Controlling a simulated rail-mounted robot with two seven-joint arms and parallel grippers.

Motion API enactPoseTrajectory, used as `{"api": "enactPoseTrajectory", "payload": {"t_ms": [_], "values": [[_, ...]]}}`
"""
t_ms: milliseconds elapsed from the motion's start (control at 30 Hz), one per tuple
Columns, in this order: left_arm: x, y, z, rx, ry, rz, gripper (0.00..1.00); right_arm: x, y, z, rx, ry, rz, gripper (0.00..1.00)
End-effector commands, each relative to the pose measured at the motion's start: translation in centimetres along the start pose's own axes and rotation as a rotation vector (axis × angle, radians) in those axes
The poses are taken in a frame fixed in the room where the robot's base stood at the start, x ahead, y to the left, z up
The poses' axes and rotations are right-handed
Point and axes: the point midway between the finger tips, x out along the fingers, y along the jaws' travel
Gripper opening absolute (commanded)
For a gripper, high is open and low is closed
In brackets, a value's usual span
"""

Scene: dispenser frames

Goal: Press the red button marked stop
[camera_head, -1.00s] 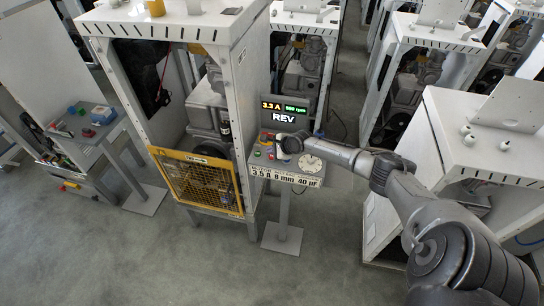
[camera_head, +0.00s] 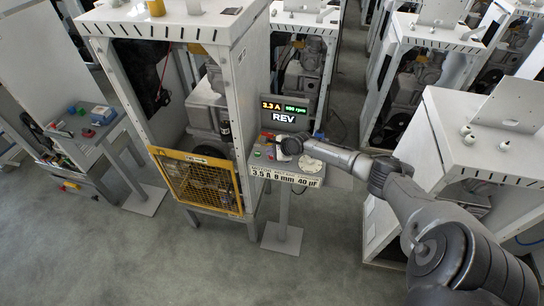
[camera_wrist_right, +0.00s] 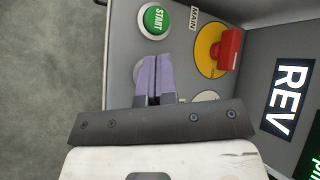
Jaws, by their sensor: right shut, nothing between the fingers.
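The control panel (camera_head: 259,168) stands on a pedestal beside the caged machine. My right gripper (camera_head: 279,147) is over the panel, shut and empty. In the right wrist view, its pale purple fingers (camera_wrist_right: 155,60) are together over the panel face. A green START button (camera_wrist_right: 155,19) is just beyond the fingertips. A pale round part (camera_wrist_right: 138,72) is partly hidden beside the fingers. A red switch knob (camera_wrist_right: 230,48) sits on a yellow disc labelled MAIN. No red button marked stop can be made out; the gripper hides part of the panel. My left gripper is not in view.
A display (camera_head: 284,112) behind the panel reads REV and 3.3 A. The yellow mesh guard (camera_head: 197,181) is left of the panel. A white cabinet (camera_head: 470,130) stands at right, close to my right arm. The floor in front is clear.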

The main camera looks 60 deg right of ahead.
Motion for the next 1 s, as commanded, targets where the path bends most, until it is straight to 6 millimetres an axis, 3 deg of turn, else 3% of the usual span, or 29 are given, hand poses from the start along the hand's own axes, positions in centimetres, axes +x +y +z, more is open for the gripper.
{"api": "enactPoseTrajectory", "payload": {"t_ms": [1000], "values": [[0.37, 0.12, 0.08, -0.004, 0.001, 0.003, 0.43, 0.63, 0.46, -0.50, 0.000, 0.001, 0.000, 0.00]]}}
